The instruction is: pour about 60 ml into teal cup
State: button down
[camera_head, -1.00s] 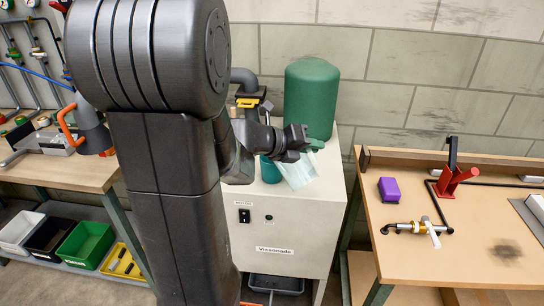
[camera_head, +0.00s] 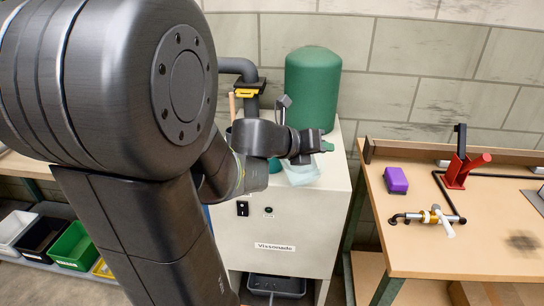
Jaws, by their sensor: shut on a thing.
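My gripper (camera_head: 318,145) is above the grey cabinet, seen from the side and partly hidden by my own wrist. It is shut on a pale, see-through vessel (camera_head: 302,173) that hangs just below it. The vessel's tilt and contents are hard to make out at this size. A small bit of the teal cup (camera_head: 275,166) shows left of the vessel, on the cabinet top; my arm covers the rest. I cannot tell how much liquid is in the cup.
A large green tank (camera_head: 312,88) stands behind the gripper on the grey cabinet (camera_head: 275,225). A grey pipe with a yellow tag (camera_head: 245,93) is to its left. The right workbench (camera_head: 430,245) holds a purple block (camera_head: 396,180) and a red lever tool (camera_head: 463,172).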

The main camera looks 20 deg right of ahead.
jog(key=s+b, duration=0.1)
jog(key=m+b, duration=0.1)
jog(key=b, duration=0.1)
jog(key=s+f+t+b, duration=0.1)
jog(key=shift+s+d+f, duration=0.1)
jog(key=shift+s+d, duration=0.2)
jog(key=shift+d, duration=0.05)
jog(key=shift+s+f+b, duration=0.1)
jog(key=shift+b, duration=0.25)
jog(key=s+f+m+t+b, duration=0.2)
jog(key=s+f+m+b, duration=0.1)
jog(key=b, duration=0.7)
jog(key=shift+s+d+f+m+t+y, duration=0.3)
jog(key=shift+s+d+f+t+y, duration=0.15)
jog(key=shift+s+f, duration=0.35)
jog(key=shift+w, duration=0.15)
